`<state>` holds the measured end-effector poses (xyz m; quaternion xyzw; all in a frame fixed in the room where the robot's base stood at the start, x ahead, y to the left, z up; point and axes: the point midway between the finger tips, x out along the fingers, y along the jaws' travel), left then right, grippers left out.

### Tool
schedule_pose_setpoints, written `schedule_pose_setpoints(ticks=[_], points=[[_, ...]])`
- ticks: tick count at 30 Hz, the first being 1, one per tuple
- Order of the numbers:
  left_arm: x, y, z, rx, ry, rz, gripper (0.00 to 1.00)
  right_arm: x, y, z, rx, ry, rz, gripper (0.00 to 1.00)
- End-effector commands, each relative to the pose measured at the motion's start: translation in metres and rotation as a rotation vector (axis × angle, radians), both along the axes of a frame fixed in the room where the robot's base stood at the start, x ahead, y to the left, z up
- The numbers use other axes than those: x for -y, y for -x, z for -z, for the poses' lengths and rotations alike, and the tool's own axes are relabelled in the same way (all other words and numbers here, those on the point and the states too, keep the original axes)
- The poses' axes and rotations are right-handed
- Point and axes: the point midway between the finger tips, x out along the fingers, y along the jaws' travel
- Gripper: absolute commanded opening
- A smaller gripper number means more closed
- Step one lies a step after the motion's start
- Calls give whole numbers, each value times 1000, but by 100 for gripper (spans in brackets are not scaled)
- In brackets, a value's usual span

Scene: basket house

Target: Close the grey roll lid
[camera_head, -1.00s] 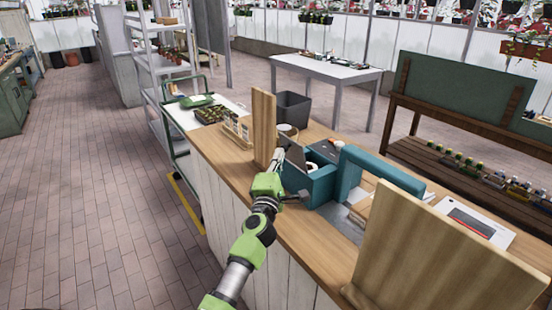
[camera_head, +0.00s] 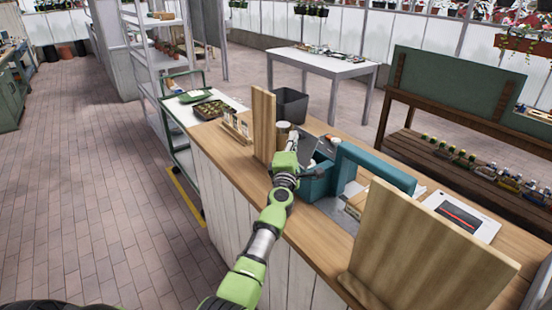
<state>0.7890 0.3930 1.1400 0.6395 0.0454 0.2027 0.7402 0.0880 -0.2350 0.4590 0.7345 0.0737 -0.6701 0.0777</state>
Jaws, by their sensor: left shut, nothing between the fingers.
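A teal holder (camera_head: 318,187) stands on the wooden counter, with something white showing in its opening. A grey flat panel (camera_head: 321,147), which looks like the grey roll lid, stands raised at its far side. My left gripper (camera_head: 293,141) is at the left side of the holder, close to the panel's left edge. Its fingers are together and hold nothing. Whether they touch the panel I cannot tell. The gripper and wrist hide part of the holder and the lid's lower edge. My right gripper is not in view.
A tall wooden board (camera_head: 263,125) stands just left of my left gripper. A larger wooden panel (camera_head: 430,245) stands at the front right. A teal upright frame (camera_head: 377,166) stands right of the holder. A dark bin (camera_head: 290,104) is behind. The counter's front edge (camera_head: 235,180) is clear.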

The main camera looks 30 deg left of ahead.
Motion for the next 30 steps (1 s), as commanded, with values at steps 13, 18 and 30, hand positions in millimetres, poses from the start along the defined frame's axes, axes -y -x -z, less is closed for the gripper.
schedule_pose_setpoints(ticks=[13,18,30], points=[[14,-35,-3,-1,-2,0,0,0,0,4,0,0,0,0],[18,-42,-3,-12,0,0,0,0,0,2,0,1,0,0],[23,-54,0,-121,-44,2,0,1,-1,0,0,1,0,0]])
